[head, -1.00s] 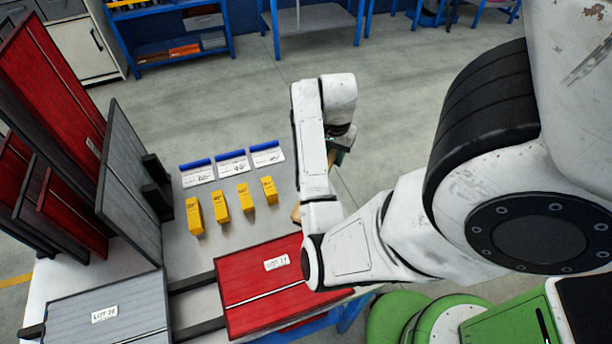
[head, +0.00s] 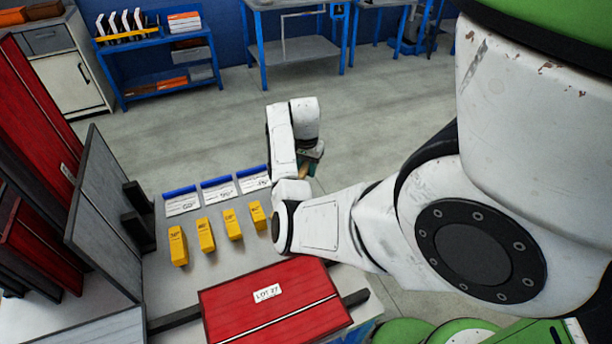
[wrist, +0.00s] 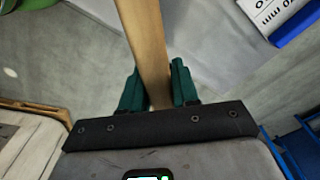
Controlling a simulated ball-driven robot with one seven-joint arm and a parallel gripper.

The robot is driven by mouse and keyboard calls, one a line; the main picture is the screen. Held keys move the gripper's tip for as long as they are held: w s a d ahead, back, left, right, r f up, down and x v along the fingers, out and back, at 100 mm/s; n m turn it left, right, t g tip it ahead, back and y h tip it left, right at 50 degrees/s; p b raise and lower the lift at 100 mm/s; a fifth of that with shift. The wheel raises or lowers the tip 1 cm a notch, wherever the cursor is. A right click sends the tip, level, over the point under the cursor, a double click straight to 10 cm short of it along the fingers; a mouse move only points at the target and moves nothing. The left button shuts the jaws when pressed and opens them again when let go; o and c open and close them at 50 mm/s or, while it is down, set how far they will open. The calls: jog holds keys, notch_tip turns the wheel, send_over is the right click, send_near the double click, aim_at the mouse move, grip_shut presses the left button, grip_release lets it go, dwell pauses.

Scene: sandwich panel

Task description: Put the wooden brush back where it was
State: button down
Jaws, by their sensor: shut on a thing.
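The wooden brush shows in the wrist view as a long pale wooden bar (wrist: 144,38) running up from between the teal fingers of my gripper (wrist: 157,86). The fingers are shut on it from both sides. Its bristles cannot be made out. In the head view my gripper (head: 312,155) is at the table's far right corner, partly hidden by my own arm. A small piece of the brush (head: 304,173) shows below it. I cannot tell whether the brush touches the table (head: 180,288).
Several yellow blocks (head: 205,235) stand in a row before white cards with blue edges (head: 219,190). A red panel (head: 270,305) lies at the front. A grey panel (head: 105,220) and red panels (head: 35,240) stand at left. Open floor (head: 400,130) lies beyond.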

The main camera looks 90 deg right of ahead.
jog(key=shift+w+d+f, duration=0.1)
jog(key=shift+d+f, duration=0.2)
jog(key=shift+f, duration=1.7)
jog(key=c, duration=0.8)
grip_release()
jog(key=shift+c, duration=0.2)
jog(key=r, duration=1.2)
jog(key=shift+w+a+r, duration=0.1)
jog(key=shift+a+r, duration=0.05)
jog(key=shift+a, duration=0.15)
